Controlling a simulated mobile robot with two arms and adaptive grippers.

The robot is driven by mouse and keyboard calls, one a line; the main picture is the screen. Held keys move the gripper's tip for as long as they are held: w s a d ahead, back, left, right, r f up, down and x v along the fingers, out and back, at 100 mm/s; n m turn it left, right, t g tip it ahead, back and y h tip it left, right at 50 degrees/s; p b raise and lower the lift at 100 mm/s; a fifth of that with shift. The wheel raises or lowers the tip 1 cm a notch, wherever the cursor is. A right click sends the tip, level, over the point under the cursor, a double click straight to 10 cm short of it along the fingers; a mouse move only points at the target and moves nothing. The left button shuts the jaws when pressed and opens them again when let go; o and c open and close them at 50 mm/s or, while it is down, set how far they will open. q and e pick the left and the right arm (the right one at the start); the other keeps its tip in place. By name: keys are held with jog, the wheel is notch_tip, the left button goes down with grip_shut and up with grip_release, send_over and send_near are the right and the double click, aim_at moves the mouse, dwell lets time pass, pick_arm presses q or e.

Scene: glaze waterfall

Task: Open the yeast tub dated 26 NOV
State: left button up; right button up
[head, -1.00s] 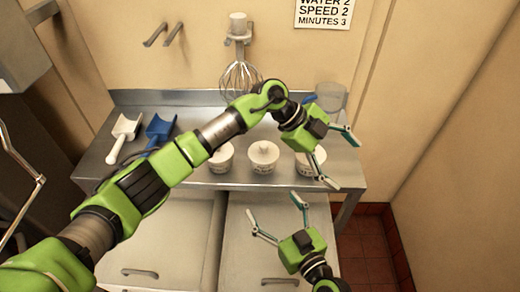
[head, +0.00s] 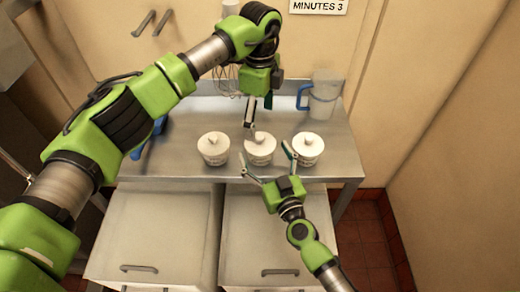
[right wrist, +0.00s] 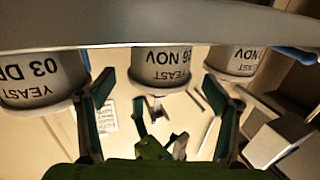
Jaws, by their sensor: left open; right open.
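Three white lidded tubs stand in a row on the steel table. The right wrist view, upside down, shows the middle tub (head: 264,151) (right wrist: 160,68) marked YEAST 26 NOV, its lid knob visible. My right gripper (head: 264,158) (right wrist: 158,82) is open and empty, its fingers pointing at this tub from the front, one toward each side. I cannot tell whether they touch it. My left gripper (head: 260,115) is open, pointing down just above and behind the same tub's lid. One fingertip shows near the knob; contact is unclear.
The right tub (head: 308,149) (right wrist: 42,82) reads 03 DE in part, and the left tub (head: 213,150) (right wrist: 232,62) ends in NOV. Both stand close to the middle one. A clear jug (head: 323,97) with a blue handle stands behind right. A whisk hangs behind my left gripper.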

aim_at(259, 143)
jog(key=shift+x, duration=2.35)
